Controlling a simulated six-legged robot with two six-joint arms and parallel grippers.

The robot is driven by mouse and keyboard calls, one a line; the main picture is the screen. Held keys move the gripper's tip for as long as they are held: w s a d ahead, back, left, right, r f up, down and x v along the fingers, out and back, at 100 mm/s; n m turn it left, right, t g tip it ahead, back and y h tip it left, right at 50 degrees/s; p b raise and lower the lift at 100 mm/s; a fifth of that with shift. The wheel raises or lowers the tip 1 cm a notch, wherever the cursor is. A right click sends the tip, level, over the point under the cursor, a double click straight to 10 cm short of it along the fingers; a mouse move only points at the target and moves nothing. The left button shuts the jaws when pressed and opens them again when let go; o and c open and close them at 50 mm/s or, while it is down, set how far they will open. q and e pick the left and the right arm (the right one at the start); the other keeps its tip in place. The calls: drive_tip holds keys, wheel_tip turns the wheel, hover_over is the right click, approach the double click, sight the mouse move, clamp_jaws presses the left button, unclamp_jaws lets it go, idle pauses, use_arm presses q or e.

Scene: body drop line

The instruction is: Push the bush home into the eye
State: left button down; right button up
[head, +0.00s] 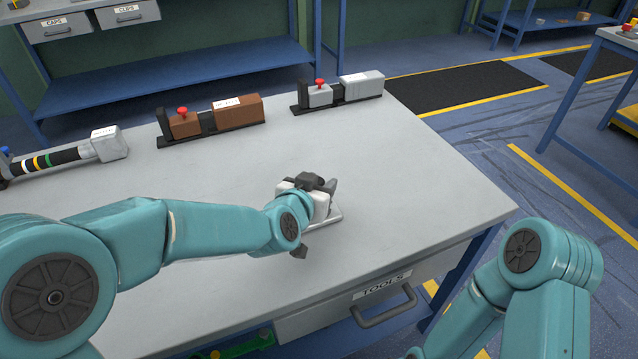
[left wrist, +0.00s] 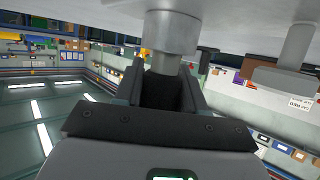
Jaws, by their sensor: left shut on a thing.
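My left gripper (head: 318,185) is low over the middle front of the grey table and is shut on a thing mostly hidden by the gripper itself. Below it a pale metal piece (head: 330,216) shows on the table top. In the left wrist view, which looks upside down, my left gripper (left wrist: 160,90) has a dark block between its fingers, in line with a grey cylinder (left wrist: 172,35) at the table surface. I cannot tell which part is the bush or the eye, or how deep one sits in the other. My right gripper is out of view.
A brown fixture (head: 237,112) and a grey fixture (head: 362,85), each with a red knob, stand along the table's back. A striped rod with a grey head (head: 107,144) lies at left. The table's right part is clear. A tools drawer (head: 350,305) is below the front edge.

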use_arm(q)
drive_tip(key=shift+f+b, duration=0.7)
drive_tip(key=shift+f, duration=0.1)
drive_tip(key=c, duration=0.6)
unclamp_jaws()
drive_tip(key=p+v, duration=0.2)
drive_tip(key=v, duration=1.4)
drive_tip(key=shift+s+a+p, duration=0.1)
drive_tip(key=shift+a+p, duration=0.05)
drive_tip(key=shift+p, duration=0.15)
drive_tip(key=shift+s, duration=0.1)
